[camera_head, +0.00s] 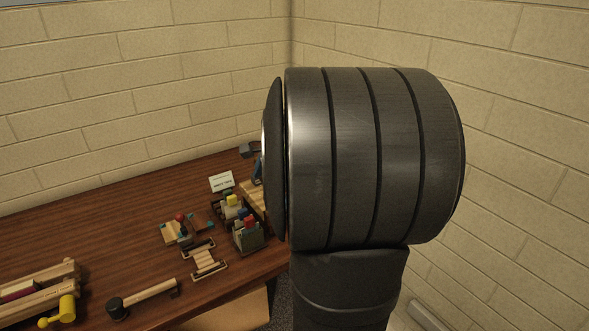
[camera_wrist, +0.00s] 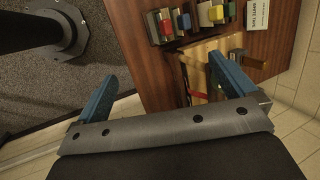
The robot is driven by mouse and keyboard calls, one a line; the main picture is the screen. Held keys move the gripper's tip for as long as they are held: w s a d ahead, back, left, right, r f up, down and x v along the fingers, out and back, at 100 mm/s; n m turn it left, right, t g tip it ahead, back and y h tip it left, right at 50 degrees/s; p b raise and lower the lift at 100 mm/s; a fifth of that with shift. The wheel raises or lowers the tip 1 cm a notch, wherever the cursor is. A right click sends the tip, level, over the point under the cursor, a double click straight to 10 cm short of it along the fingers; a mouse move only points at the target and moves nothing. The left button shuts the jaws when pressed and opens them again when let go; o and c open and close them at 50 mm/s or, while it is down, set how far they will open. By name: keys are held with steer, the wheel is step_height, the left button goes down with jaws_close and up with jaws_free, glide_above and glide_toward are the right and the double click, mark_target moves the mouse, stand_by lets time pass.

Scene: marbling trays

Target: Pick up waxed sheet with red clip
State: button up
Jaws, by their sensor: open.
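In the wrist view my gripper (camera_wrist: 162,68) has its two blue fingers spread wide, with nothing between them. It is above the table edge. Beyond the fingertips are small dark holders with coloured pieces; one bears a red piece (camera_wrist: 165,27) that may be the red clip. In the head view a similar holder with a red top (camera_head: 249,222) stands near the table's right end. I cannot make out a waxed sheet for certain. My arm hides part of the table's right end in the head view.
A white card (camera_wrist: 258,14) stands by the holders. A pale wooden frame (camera_wrist: 184,78) with a red strip lies near the right finger. In the head view, a mallet (camera_head: 140,299) and a yellow-handled tool (camera_head: 66,308) lie left on the brown table (camera_head: 60,235). Brick walls stand behind.

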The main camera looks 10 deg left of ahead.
steer(key=c, duration=1.6)
steer(key=r+g+h, duration=0.1)
steer(key=r+h, duration=0.1)
steer(key=h, duration=0.2)
glide_above(249, 218)
steer(key=f, duration=1.2)
steer(key=shift+s+a+f, duration=0.1)
steer(key=shift+s+a, duration=0.1)
steer(key=shift+a, duration=0.05)
steer(key=shift+w+d+f, duration=0.1)
steer(key=shift+w+f, duration=0.05)
steer(key=shift+f, duration=1.15)
steer(key=shift+w+d+f, duration=0.1)
steer(key=shift+f, duration=1.15)
